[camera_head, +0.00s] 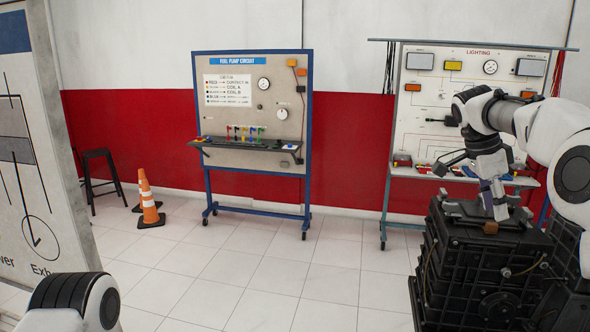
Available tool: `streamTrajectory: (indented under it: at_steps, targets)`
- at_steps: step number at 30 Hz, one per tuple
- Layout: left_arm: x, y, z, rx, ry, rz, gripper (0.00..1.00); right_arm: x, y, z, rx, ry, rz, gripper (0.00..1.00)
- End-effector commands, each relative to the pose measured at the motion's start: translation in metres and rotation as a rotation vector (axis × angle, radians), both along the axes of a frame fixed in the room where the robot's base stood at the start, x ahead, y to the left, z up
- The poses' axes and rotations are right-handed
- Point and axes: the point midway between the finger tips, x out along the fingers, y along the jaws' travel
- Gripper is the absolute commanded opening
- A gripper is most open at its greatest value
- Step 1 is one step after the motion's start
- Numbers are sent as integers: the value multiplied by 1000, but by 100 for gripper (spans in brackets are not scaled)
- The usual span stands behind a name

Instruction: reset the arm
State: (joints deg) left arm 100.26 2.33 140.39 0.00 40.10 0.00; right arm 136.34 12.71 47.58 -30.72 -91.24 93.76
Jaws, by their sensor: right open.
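My right arm comes in from the right, bent over, with its wrist pointing down. My right gripper (470,190) is open above the top of a black engine block (462,275), with one finger spread to the left and the other reaching down near the block's top. I see nothing held between the fingers. Whether a fingertip touches the block I cannot tell. A white and black link of my left arm shows at the bottom left; my left gripper is out of view.
A fuel pump circuit board (235,125) on a blue wheeled frame stands at the back. A lighting board (425,105) stands behind my right arm. Orange cones (148,200) and a black stool (99,172) are at the left, beside a large panel (25,150). The tiled floor (265,275) is clear in the middle.

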Motion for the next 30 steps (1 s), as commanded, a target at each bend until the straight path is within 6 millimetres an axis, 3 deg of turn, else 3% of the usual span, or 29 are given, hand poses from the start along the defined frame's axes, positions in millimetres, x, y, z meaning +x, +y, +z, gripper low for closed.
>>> streamTrajectory:
  at_steps: [5,11,14,17,20,21,23,26,27,30]
  targets:
    - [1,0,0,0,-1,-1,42,13,12,-48,29,38,133,42]
    - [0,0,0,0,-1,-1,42,25,34,-122,83,82,341,42]
    - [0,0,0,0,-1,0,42,25,51,-171,124,108,470,42]
    - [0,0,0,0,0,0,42,16,74,-237,182,137,633,42]
    - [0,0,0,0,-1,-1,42,-11,105,-315,260,161,827,42]
    - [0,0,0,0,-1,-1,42,-27,118,-346,292,166,905,42]
    - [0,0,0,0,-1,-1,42,-56,137,-390,336,170,1019,42]
    - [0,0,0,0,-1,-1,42,-118,166,-451,395,169,1194,42]
    - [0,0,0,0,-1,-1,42,-147,175,-471,411,169,1261,42]
    - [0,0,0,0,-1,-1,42,-229,194,-506,429,177,1426,42]
